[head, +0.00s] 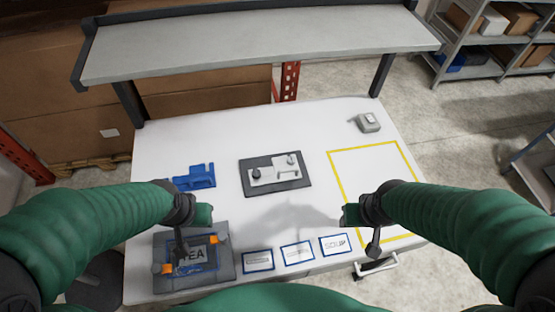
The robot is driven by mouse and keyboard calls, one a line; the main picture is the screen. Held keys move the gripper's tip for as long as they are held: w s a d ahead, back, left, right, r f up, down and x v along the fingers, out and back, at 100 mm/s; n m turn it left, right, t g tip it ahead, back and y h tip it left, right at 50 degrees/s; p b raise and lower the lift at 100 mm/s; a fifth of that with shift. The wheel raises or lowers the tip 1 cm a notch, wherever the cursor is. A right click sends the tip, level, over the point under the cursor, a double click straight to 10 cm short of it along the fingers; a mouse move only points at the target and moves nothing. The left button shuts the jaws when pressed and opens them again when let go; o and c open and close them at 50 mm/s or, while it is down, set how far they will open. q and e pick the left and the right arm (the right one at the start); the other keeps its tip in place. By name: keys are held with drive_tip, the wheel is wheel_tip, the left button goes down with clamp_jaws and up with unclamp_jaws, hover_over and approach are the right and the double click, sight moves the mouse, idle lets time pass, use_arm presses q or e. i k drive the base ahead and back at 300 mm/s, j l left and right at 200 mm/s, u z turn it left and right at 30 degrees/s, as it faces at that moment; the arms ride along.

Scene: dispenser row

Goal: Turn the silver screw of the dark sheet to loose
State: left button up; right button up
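A dark sheet (245,178) lies flat in the middle of the white table. A light grey bracket-like plate (268,177) is on it, with two small dark knobs, one at the left (257,173) and one at the upper right (291,159). I cannot make out which part is a silver screw, or its setting. My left gripper (203,213) is left of and nearer than the sheet, above a grey board. My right gripper (350,215) is right of and nearer than the sheet. Both are apart from it; their finger openings are too small to judge.
The grey board (226,266) has orange clips (211,239) and a "TEA" card (192,254). A blue fixture (194,176) stands behind it. Several blue-edged cards, one reading "SOUP" (335,245), line the front. A yellow outlined area (334,163) and grey device (368,122) are right. A raised shelf (255,48) spans the back.

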sight(290, 161)
drive_tip(key=l+u, duration=0.4)
drive_tip(key=l, duration=0.25)
drive_tip(key=i+l+u, duration=0.1)
drive_tip(key=u, duration=0.75)
drive_tip(key=i+l, duration=0.05)
